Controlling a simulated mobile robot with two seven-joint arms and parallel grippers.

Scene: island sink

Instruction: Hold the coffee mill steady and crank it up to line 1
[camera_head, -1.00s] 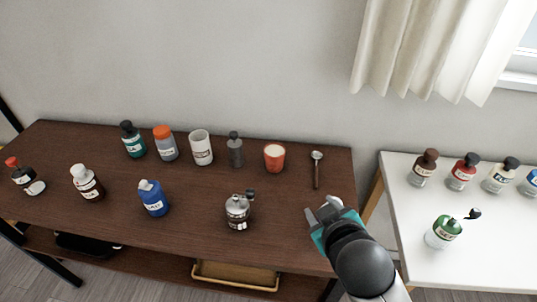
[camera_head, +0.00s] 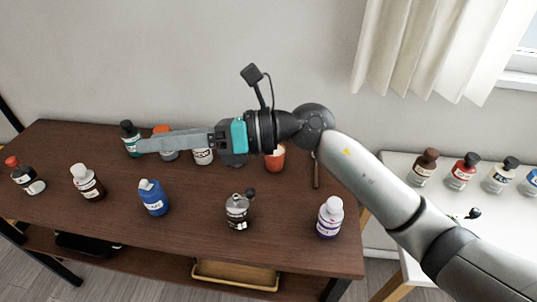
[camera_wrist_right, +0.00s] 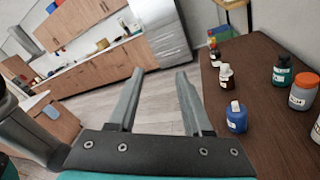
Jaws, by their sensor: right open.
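The coffee mill (camera_head: 237,212), a small silver jar with a label and a crank with a dark knob, stands upright near the front of the brown table. My right gripper (camera_head: 141,146) reaches left over the back of the table in the head view, away from the mill. It is open and empty, and its two fingers stand apart in the right wrist view (camera_wrist_right: 160,74). The mill is not in the right wrist view. Any line mark is too small to read. My left gripper is not in view.
Near the mill stand a blue bottle (camera_head: 153,198) and a white-capped bottle (camera_head: 330,217).

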